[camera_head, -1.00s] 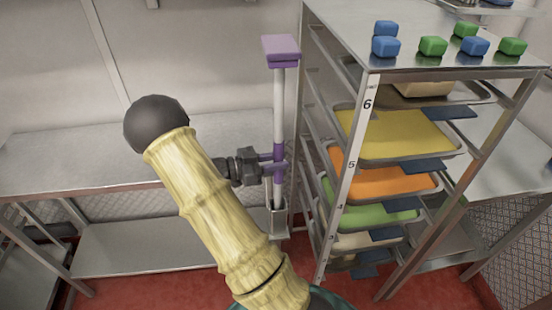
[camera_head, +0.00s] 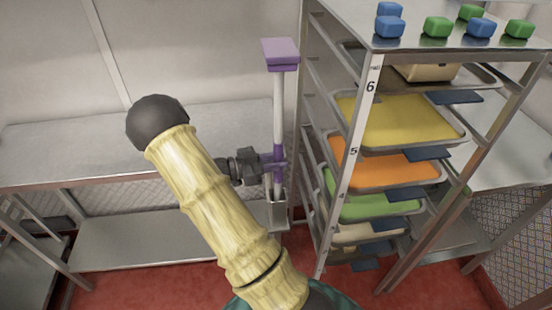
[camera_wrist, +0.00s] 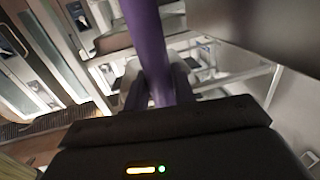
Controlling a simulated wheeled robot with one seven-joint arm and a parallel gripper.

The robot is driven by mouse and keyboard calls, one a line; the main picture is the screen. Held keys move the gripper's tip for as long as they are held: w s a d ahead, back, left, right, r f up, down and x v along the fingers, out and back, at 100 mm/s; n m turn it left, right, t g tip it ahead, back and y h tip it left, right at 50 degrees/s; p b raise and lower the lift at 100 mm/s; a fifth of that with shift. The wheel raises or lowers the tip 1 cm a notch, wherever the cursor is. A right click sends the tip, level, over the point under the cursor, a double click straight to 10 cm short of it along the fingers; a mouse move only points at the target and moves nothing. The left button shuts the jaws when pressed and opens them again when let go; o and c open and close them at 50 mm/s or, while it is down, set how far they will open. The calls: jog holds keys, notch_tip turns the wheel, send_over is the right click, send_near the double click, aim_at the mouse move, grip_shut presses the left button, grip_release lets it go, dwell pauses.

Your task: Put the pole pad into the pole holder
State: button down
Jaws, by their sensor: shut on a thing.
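The pole pad (camera_head: 279,110) is a white pole with a purple block on top and a purple grip section lower down. It stands about upright. My gripper (camera_head: 268,167) is shut on the purple section; in the wrist view the purple shaft (camera_wrist: 150,45) runs between the fingers (camera_wrist: 160,82). The pole holder (camera_head: 277,213) is a small metal box socket beside the rack's left post. The pole's lower end reaches the holder's open top and appears to be inside it; how deep it sits is hidden.
A metal rack (camera_head: 360,140) with trays of yellow, orange and green stands close to the right of the pole. Blue and green blocks (camera_head: 438,27) lie on its top. A steel table (camera_head: 90,150) with a lower shelf is at the left.

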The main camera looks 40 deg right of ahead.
aim_at(275, 181)
jog(key=shift+f+b, duration=1.05)
jog(key=shift+f, duration=1.2)
jog(key=c, duration=0.6)
grip_release()
jog(key=shift+w+a, duration=0.1)
jog(key=p+v, duration=0.1)
jog(key=v, duration=0.5)
jog(key=shift+a, duration=0.35)
jog(key=shift+w+a, duration=0.1)
jog(key=shift+w, duration=0.05)
